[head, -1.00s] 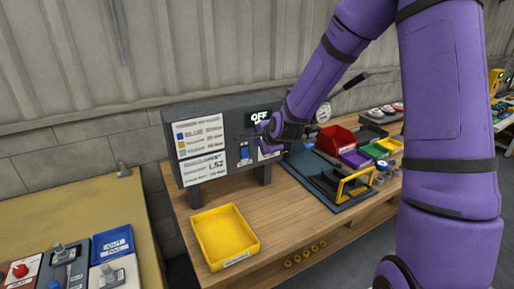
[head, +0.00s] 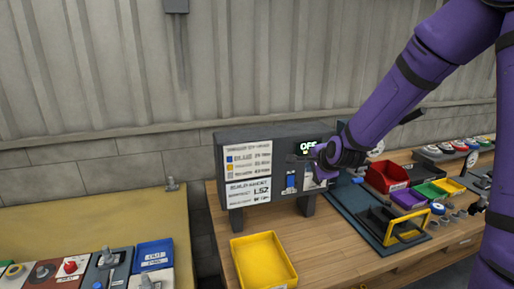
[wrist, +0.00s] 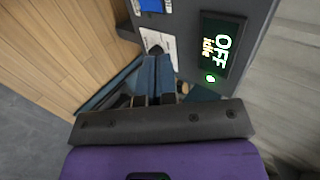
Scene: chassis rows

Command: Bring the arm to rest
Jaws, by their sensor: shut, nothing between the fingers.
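My purple arm reaches in from the right in the head view, and my gripper (head: 318,158) is in front of the right part of a dark grey control panel (head: 225,160). In the wrist view my gripper (wrist: 155,98) is shut and empty, its fingers together, near a white label on the panel. The panel's display (wrist: 218,48) reads "OFF" and "idle", with a green light. A blue switch (head: 291,182) shows on the panel, left of my gripper. Whether my fingers touch the panel cannot be told.
A yellow tray (head: 262,262) stands on the wooden bench below the panel. Red, purple, green and yellow bins (head: 388,176) and a handled dark tool (head: 393,222) lie to the right. A bench with switch boxes (head: 108,268) is at left. Bare wall rises behind.

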